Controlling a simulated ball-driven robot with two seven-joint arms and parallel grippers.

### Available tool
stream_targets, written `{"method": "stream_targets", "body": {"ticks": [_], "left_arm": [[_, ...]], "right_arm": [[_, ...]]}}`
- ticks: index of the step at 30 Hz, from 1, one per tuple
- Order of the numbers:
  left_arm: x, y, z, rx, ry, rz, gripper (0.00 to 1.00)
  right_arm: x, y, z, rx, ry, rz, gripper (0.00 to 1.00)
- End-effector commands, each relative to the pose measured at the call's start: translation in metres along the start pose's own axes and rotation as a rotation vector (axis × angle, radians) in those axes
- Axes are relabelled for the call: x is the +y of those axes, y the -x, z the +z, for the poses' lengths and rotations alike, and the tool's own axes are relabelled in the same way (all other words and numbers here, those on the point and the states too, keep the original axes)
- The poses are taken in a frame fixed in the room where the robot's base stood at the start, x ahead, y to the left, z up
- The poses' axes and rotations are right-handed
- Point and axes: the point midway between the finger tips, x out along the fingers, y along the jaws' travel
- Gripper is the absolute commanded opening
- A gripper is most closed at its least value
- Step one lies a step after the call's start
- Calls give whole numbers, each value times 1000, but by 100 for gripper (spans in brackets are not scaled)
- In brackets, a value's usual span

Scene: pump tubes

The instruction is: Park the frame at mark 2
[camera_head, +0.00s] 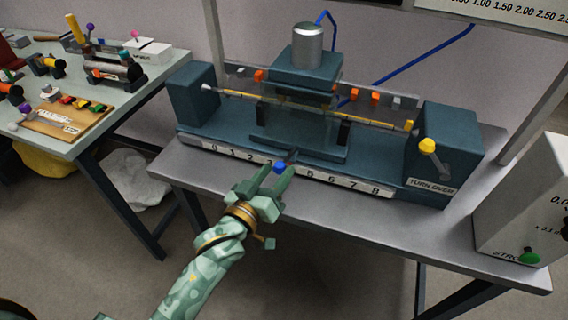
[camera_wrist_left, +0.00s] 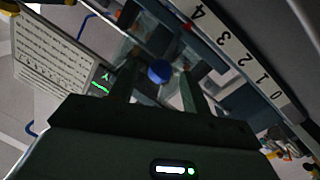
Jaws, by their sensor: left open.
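The frame (camera_head: 300,100) is a dark teal carriage with a silver cylinder on top, standing on the long teal bed of the machine. A numbered scale strip (camera_head: 340,180) runs along the bed's front edge. A blue knob (camera_head: 279,168) sticks out at the frame's front; it also shows in the left wrist view (camera_wrist_left: 159,72). There, a small red pointer (camera_wrist_left: 187,25) lies near the 4 on the scale. My left gripper (camera_head: 277,174) is open, its fingers on either side of the knob; I cannot tell whether they touch it. The gripper hides the 3 and 4 in the head view.
A yellow-knobbed lever (camera_head: 428,146) stands at the machine's right end, above a "TURN OVER" label. A white box with a green button (camera_head: 529,257) stands at the bench's right. A side table (camera_head: 150,88) with tools and a wooden board is at the left.

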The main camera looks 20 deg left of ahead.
Motion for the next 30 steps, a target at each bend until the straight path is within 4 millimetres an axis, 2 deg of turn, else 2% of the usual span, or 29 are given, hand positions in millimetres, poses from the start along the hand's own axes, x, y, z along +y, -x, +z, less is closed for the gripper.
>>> {"method": "stream_targets", "body": {"ticks": [3,7,18,23,24,28,30], "left_arm": [[-1,-22,2,0,1,0,48],[-1,-36,2,-1,0,-1,48],[0,-42,0,-1,0,0,48],[0,-42,0,-1,0,0,4],[0,-42,0,-1,0,0,0],[-2,-41,-2,-1,-1,0,0],[-9,-40,-8,-2,-3,1,0]], "right_arm": [[-1,-7,2,-5,0,-2,0],[-1,-10,3,-7,0,-3,0],[-2,-11,2,-7,-1,-4,0],[-2,-11,2,-6,-1,-4,0],[-2,-11,2,-6,-1,-4,0],[-2,-8,1,-4,-1,-3,0],[-1,0,-2,3,-1,-1,0]]}}
